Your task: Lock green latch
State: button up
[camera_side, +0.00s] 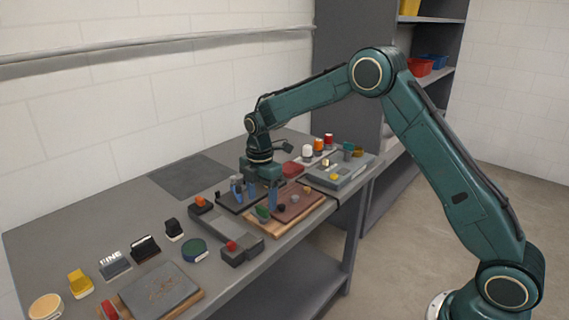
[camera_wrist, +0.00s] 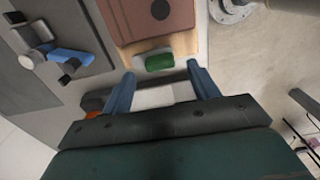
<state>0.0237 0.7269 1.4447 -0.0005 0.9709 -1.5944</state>
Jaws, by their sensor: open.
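The green latch (camera_wrist: 160,61) shows in the wrist view as a small rounded green piece at the edge of a wooden board with a reddish-brown panel (camera_wrist: 150,14). In the side view the green latch (camera_side: 263,214) is at the near left end of that board. My gripper (camera_wrist: 162,78) is open, with its two blue fingers apart and nothing held between them. The latch appears just beyond the fingertips, between them in the picture; I cannot tell the height gap. In the side view my gripper (camera_side: 255,193) points down over the bench beside the board.
A dark plate with a blue lever (camera_wrist: 68,55) lies left of the board in the wrist view. A grey block with a red button (camera_side: 240,250) and a grey panel with knobs (camera_side: 340,175) flank the board on the bench. Several small items crowd the bench's near left.

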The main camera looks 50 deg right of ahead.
aim_at(262, 207)
jog(key=shift+f, duration=1.55)
jog(key=c, duration=1)
